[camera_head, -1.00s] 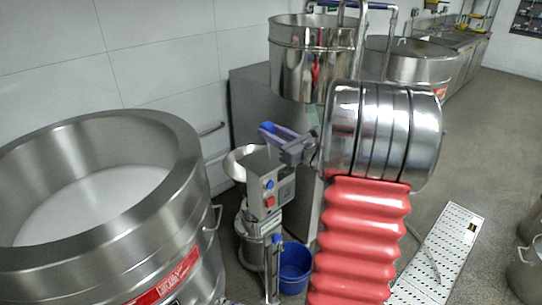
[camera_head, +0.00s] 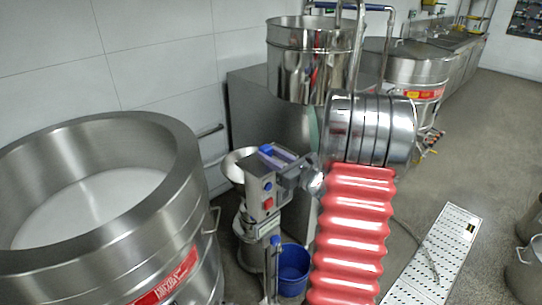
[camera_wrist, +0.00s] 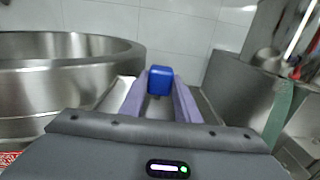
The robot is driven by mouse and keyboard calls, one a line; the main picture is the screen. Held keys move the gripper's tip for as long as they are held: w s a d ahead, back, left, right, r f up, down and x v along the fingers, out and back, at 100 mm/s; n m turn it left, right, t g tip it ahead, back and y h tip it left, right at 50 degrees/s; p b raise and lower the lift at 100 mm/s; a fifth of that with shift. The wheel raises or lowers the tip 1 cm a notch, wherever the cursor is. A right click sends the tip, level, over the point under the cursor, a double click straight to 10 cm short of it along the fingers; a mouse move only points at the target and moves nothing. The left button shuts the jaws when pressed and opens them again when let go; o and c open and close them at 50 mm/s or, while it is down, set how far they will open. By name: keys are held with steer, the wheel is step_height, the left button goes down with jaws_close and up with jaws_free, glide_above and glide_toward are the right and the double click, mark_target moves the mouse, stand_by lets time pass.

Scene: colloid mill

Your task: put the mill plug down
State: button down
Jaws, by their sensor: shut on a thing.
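My gripper (camera_head: 279,156) is shut, with its purple fingers around a small blue plug (camera_wrist: 160,80), which shows between the fingertips in the wrist view. In the head view the blue plug (camera_head: 266,149) is at the left end of the fingers. The colloid mill (camera_head: 262,190) is a steel machine with a control box carrying blue and red buttons. Its hopper (camera_head: 236,163) is just left of the fingertips. My gripper hangs over or beside the top of the control box; whether anything touches is unclear.
A large steel vat (camera_head: 185,215) with white liquid stands at the left. A steel pot (camera_head: 305,70) stands behind the gripper on a grey cabinet (camera_head: 245,110). A blue bucket (camera_head: 292,270) sits on the floor beside the mill. A perforated white plate (camera_head: 437,255) lies to the right.

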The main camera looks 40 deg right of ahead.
steer(key=shift+f, duration=0.65)
steer(key=c, duration=1.3)
jaws_free()
steer(key=shift+c, duration=0.2)
steer(key=shift+r, duration=0.45)
steer(key=shift+s+r, duration=0.2)
steer(key=s, duration=1.1)
steer(key=shift+s+d, duration=0.15)
steer(key=shift+s, duration=0.15)
